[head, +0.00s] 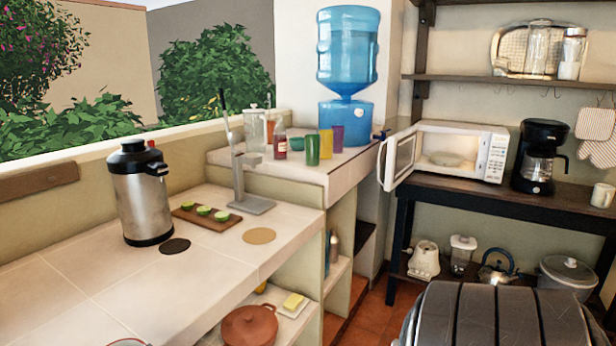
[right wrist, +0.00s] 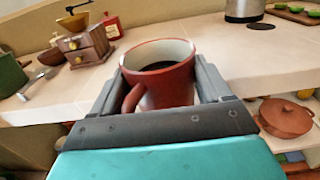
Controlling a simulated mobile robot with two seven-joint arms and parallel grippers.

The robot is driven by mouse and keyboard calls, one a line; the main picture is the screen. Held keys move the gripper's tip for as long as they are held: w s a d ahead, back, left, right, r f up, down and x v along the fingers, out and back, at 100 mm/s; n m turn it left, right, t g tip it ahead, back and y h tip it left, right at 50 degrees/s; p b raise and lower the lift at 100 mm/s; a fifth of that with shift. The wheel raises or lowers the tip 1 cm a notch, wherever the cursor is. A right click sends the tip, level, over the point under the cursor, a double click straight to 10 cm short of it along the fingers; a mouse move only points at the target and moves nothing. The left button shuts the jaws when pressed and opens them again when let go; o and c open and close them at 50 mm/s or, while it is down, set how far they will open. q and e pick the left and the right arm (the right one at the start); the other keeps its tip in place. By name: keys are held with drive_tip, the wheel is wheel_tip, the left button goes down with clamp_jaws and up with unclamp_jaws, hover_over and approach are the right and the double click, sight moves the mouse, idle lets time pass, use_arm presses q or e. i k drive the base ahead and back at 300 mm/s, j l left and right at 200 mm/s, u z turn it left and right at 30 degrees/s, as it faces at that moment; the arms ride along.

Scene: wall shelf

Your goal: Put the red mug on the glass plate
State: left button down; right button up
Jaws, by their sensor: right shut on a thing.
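The red mug (right wrist: 168,90) is in the right wrist view, upright, with a pale inside, a dark bottom and its handle toward the lower left. My right gripper (right wrist: 160,76) is shut on it, one finger on each side. Neither the mug nor my right gripper shows in the head view. The glass plate (head: 447,159) lies inside the white microwave (head: 497,155) in the head view. The microwave door (head: 400,159) stands open to the left. The plate looks empty. My left gripper is not in view.
The microwave stands on a dark table (head: 480,204) beside a coffee maker (head: 538,158) and a white mug (head: 602,195). A shelf (head: 470,79) runs above. A dark ribbed thing (head: 500,318) fills the lower right. The tiled counter (head: 100,272) holds a steel urn (head: 141,195).

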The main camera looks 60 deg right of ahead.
sight(446, 159)
drive_tip(key=z, duration=0.85)
drive_tip(key=i+l+z, duration=0.1)
drive_tip(key=l+z, duration=0.25)
drive_tip(key=z, duration=0.15)
drive_tip(key=i+l, duration=0.25)
drive_tip(key=l, duration=0.15)
drive_tip(key=i+l, duration=0.2)
drive_tip(key=l, duration=0.2)
drive_tip(key=i+l, duration=0.25)
drive_tip(key=l, duration=0.15)
drive_tip(key=i+l, duration=0.2)
drive_tip(key=l, duration=0.2)
drive_tip(key=i+l, duration=0.25)
drive_tip(key=l, duration=0.15)
drive_tip(key=i+l, duration=0.25)
drive_tip(key=l, duration=0.15)
drive_tip(key=i+l, duration=0.2)
drive_tip(key=l, duration=0.2)
drive_tip(key=i+l, duration=0.25)
drive_tip(key=l, duration=0.15)
